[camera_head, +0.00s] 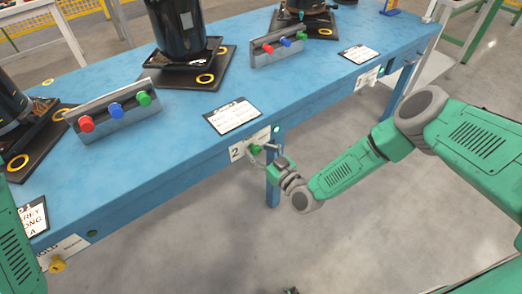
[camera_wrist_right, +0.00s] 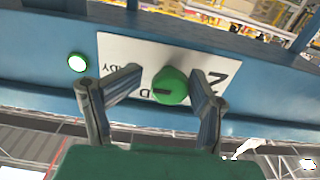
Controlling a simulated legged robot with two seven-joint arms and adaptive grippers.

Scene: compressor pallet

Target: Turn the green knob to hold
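The green knob (camera_head: 255,149) is on a white label plate (camera_head: 238,153) marked 2 on the table's front face. The plate's lettering is upside down there and partly hidden by the knob and fingers. My right gripper (camera_head: 270,153) is at the knob. In the wrist view its two fingers (camera_wrist_right: 152,100) are apart on either side of the knob; the right one is close to it, and I cannot tell if it touches.
A lit round lamp (camera_wrist_right: 77,62) is beside the plate. The blue table (camera_head: 190,115) carries dark machines and metal bars with red, blue and green buttons (camera_head: 115,108). The floor in front is clear.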

